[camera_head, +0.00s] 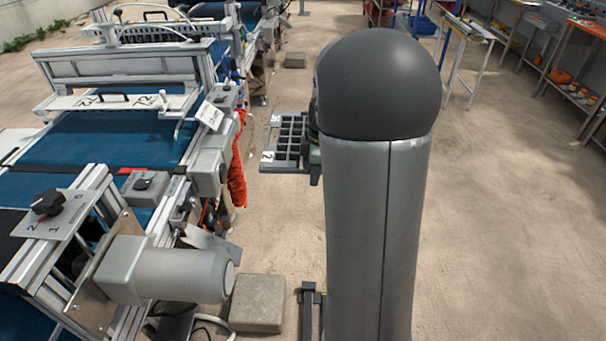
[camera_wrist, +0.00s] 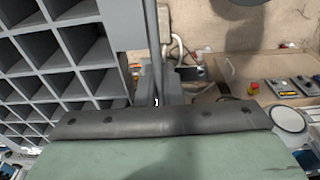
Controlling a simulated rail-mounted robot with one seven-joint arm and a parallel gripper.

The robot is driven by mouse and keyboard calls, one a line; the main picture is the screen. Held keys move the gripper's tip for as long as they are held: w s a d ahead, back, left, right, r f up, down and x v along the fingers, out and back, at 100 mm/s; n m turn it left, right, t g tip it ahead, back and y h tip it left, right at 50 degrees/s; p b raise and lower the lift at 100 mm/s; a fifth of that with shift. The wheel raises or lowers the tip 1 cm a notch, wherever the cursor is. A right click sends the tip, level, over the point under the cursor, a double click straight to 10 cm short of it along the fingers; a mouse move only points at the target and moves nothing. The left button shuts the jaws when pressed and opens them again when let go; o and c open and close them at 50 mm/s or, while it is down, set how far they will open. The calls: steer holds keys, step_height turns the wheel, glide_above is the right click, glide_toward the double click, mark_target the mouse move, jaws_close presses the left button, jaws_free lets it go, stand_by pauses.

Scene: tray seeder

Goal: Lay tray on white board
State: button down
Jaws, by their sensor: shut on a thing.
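The grey tray (camera_head: 287,168) with square cells is held in the air, to the right of the seeder machine in the head view. It also fills the left of the wrist view, its side wall (camera_wrist: 122,25) close to the gripper. My gripper (camera_head: 315,165) is shut on the tray's right side in the head view and is mostly hidden behind my arm. In the wrist view a dark finger pad (camera_wrist: 160,120) lies along the tray's edge. A white flat plate (camera_head: 118,103) crosses the blue belt at the left; I cannot tell whether it is the white board.
The seeder line with its blue belt (camera_head: 100,140) stands at the left. A grey motor (camera_head: 180,272) and red cloth (camera_head: 237,170) stick out towards the aisle. A concrete block (camera_head: 258,303) lies on the floor. Tables (camera_head: 470,28) stand far right; the floor between is clear.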

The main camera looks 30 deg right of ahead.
steer(key=shift+s+d, duration=0.1)
steer(key=shift+d, duration=0.05)
step_height(320, 180, up, 22)
steer(key=p, duration=1)
steer(key=w+a, duration=0.3)
steer(key=a, duration=0.2)
steer(key=shift+p, duration=0.3)
steer(key=shift+w+a, duration=0.1)
